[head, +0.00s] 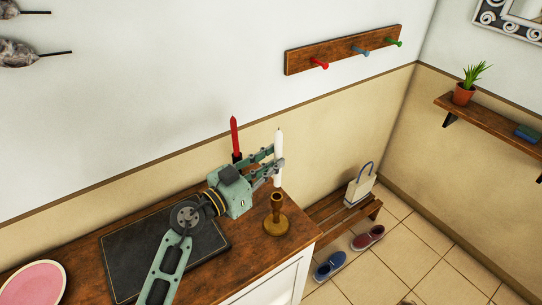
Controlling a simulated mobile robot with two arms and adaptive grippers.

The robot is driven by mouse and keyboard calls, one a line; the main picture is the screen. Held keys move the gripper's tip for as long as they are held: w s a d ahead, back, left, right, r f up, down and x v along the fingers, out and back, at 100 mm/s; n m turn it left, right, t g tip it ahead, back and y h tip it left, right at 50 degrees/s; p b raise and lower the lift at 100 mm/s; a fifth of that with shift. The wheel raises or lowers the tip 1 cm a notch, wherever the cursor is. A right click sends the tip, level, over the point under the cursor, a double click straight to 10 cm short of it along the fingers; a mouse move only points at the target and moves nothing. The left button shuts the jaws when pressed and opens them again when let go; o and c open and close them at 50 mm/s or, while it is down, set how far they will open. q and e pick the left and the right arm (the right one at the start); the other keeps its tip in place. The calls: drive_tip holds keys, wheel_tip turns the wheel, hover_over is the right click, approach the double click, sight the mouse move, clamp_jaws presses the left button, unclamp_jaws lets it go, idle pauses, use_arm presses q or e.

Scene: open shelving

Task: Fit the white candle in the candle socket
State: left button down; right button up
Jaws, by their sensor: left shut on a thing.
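The white candle (278,154) is upright in the head view, above the right end of the cabinet top. My left gripper (276,167) is shut on it, around its lower part. The candle socket is a brass-coloured candlestick (277,218) with a round foot, standing near the cabinet's right front corner. The candle's lower end appears just above the socket's mouth, with a small gap between them in the picture. How far apart they are in depth I cannot tell. My right gripper does not show.
A red candle (235,138) stands upright behind my left gripper. A dark slab (125,252) and a pink plate (35,284) lie on the wooden cabinet top (240,268). A low bench (337,212) with a bag (360,187) is to the right, with shoes on the floor.

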use_arm(q)
wheel_tip(320, 180, down, 4)
drive_tip(key=shift+b, duration=0.8)
drive_tip(key=shift+r, duration=0.1)
drive_tip(key=shift+p, duration=0.7)
idle(0.5)
